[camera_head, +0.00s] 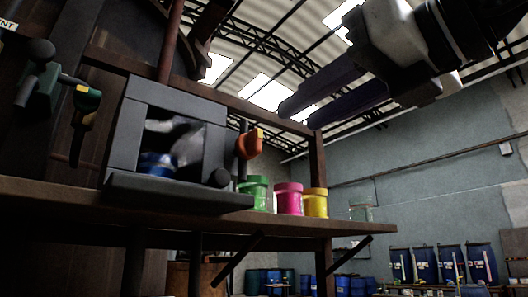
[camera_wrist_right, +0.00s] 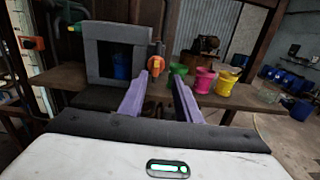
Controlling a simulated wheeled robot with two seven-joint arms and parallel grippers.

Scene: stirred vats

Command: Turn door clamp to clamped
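What looks like the door clamp is an orange handle (camera_head: 249,143) at the right side of a grey box frame (camera_head: 121,134); it also shows in the wrist view (camera_wrist_right: 156,63). I cannot tell its exact setting. The box's front opening shows a blue container (camera_head: 157,165) inside. My right gripper (camera_head: 294,112) is open and empty, with purple fingers apart, up and right of the orange handle in the head view. My left gripper is not in view.
Green (camera_head: 256,192), pink (camera_head: 288,198) and yellow (camera_head: 315,203) pots stand on the wooden shelf (camera_head: 300,226), right of the box. Blue barrels (camera_head: 425,264) stand far back. Open air lies right of the shelf.

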